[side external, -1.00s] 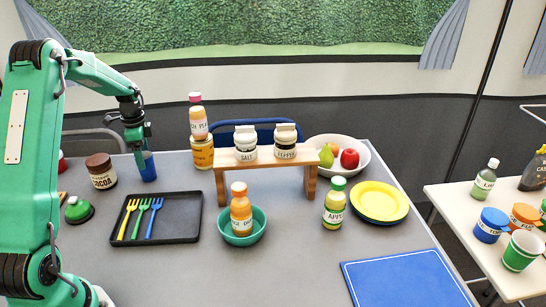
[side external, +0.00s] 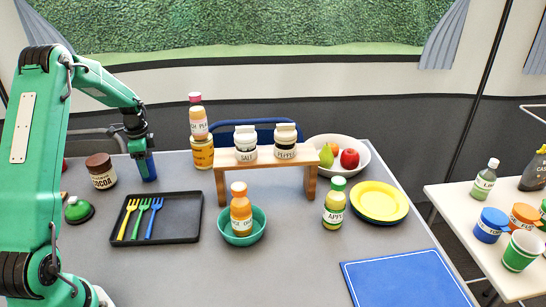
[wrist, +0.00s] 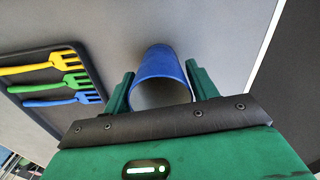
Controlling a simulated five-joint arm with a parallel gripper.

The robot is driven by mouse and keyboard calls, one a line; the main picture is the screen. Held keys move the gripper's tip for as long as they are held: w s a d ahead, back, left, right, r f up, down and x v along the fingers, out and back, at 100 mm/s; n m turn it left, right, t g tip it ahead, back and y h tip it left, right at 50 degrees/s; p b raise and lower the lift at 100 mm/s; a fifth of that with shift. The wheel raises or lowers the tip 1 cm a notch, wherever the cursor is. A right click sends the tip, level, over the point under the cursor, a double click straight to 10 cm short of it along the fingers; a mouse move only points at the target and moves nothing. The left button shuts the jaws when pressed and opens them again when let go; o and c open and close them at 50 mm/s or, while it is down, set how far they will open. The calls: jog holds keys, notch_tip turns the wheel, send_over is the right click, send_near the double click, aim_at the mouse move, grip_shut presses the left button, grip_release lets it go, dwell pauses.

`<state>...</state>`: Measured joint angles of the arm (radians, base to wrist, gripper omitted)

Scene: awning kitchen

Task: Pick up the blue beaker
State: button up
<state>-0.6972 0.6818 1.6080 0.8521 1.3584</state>
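The blue beaker (side external: 149,170) stands upright on the grey table at the back left, between the cocoa jar and the black tray. My gripper (side external: 141,150) is over it from above, hiding its upper part in the side view. In the wrist view, the beaker (wrist: 158,66) lies between the two green fingers of my gripper (wrist: 160,70), with its open rim towards the camera. The fingers are apart, one on each side of the beaker and close to its walls. I see no clear squeeze on it.
A cocoa jar (side external: 101,172) stands just left of the beaker. A black tray (side external: 185,237) with several forks lies in front. An orange bottle stack (side external: 202,152) and a wooden stand (side external: 222,188) are to the right. A green-domed button (side external: 77,208) sits at front left.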

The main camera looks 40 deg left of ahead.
jog(key=c, duration=0.5)
jog(key=shift+c, duration=0.2)
jog(key=shift+r, duration=0.1)
jog(key=shift+r, duration=0.5)
jog(key=w+d+r, duration=0.2)
jog(key=d+r, duration=0.7)
jog(key=d, duration=0.2)
jog(key=shift+d+r, duration=0.3)
jog(key=shift+r, duration=0.1)
